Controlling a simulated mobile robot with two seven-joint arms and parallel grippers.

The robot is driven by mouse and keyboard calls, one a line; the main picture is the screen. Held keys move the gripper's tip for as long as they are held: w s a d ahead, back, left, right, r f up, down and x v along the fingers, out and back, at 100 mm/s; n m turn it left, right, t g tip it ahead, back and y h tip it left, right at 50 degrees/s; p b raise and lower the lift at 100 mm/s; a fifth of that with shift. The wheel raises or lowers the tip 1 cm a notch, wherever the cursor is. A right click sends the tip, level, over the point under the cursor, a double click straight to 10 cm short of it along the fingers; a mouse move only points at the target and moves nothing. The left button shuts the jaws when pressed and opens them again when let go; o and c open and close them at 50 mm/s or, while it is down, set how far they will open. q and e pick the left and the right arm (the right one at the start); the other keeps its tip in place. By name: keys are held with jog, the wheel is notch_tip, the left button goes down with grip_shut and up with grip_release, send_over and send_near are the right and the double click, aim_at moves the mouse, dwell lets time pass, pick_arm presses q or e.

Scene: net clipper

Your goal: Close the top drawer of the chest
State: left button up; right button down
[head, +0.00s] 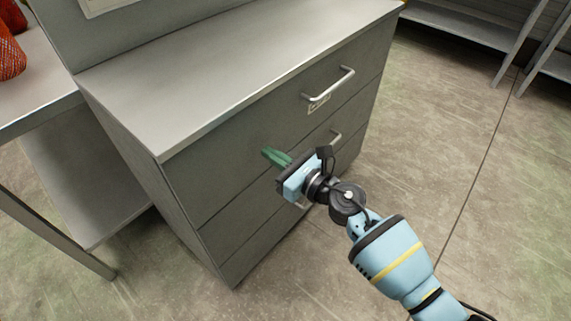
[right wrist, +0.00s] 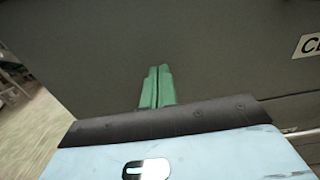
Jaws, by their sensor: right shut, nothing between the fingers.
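The grey chest (head: 190,205) stands in the middle of the head view. Its top drawer (head: 225,160) has a plain dark grey front with a metal bar handle (head: 330,84) and a small label below it. The front looks flush or nearly flush under the top; I see no clear gap. My right gripper (head: 275,157) is shut and empty, its green fingertips at the drawer front, left of the handle. In the right wrist view the shut fingers (right wrist: 157,88) point at the plain front (right wrist: 215,60); I cannot tell whether they touch it. My left gripper is not in view.
Lower drawers with similar handles (head: 334,138) sit below, partly hidden by my right arm. A metal table (head: 55,110) with red woven items (head: 10,58) stands at the left. Metal shelving (head: 465,25) stands at the back right. The floor (head: 440,130) to the right is clear.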

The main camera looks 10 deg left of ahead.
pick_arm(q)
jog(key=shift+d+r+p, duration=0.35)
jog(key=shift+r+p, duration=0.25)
pick_arm(e)
jog(key=v, duration=1.1)
jog(key=shift+s+d, duration=0.25)
jog(key=shift+s, duration=0.05)
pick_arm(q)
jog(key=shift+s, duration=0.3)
pick_arm(e)
jog(key=shift+f, duration=0.1)
